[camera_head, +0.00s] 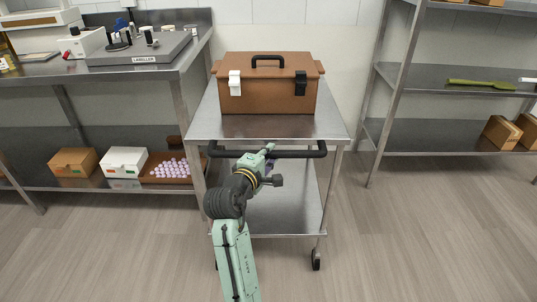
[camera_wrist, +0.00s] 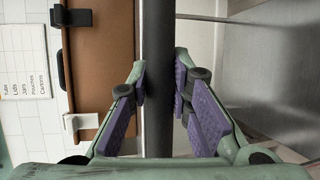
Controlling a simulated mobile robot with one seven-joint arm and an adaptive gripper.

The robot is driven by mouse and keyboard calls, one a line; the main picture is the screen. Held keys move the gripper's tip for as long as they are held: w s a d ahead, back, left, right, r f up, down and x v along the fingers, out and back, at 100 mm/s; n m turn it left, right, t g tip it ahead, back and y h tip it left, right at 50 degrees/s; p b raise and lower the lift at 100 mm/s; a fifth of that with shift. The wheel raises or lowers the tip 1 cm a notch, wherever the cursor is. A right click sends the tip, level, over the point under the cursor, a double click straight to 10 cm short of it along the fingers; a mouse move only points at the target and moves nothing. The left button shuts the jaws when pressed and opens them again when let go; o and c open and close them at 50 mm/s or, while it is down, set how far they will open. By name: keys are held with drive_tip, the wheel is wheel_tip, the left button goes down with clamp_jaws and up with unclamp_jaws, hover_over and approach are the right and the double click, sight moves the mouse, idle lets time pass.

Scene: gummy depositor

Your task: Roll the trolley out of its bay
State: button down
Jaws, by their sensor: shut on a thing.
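The steel trolley (camera_head: 217,125) stands between the left bench and the right shelf rack. A brown toolbox (camera_head: 269,105) with a black handle and one white and one black latch sits on its top deck. The trolley's black push bar (camera_head: 310,153) runs across its near side. My gripper (camera_head: 268,153) is at the middle of this bar. In the wrist view the bar (camera_wrist: 158,40) passes between the purple pads of my gripper (camera_wrist: 160,85), which is shut on it. The toolbox (camera_wrist: 103,70) shows behind the bar. The lower deck (camera_head: 285,205) looks empty.
The left bench (camera_head: 185,65) stands close to the trolley, with a labeller (camera_head: 140,50) on top and boxes (camera_head: 124,162) below. The right rack (camera_head: 425,137) has a post near the trolley. The floor (camera_head: 420,240) in front is clear.

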drive_tip(key=w+p, duration=0.1)
drive_tip(key=w, duration=0.1)
drive_tip(key=shift+w, duration=0.4)
drive_tip(key=c, duration=1.4)
unclamp_jaws()
drive_tip(key=shift+c, duration=0.2)
drive_tip(key=v, duration=1.2)
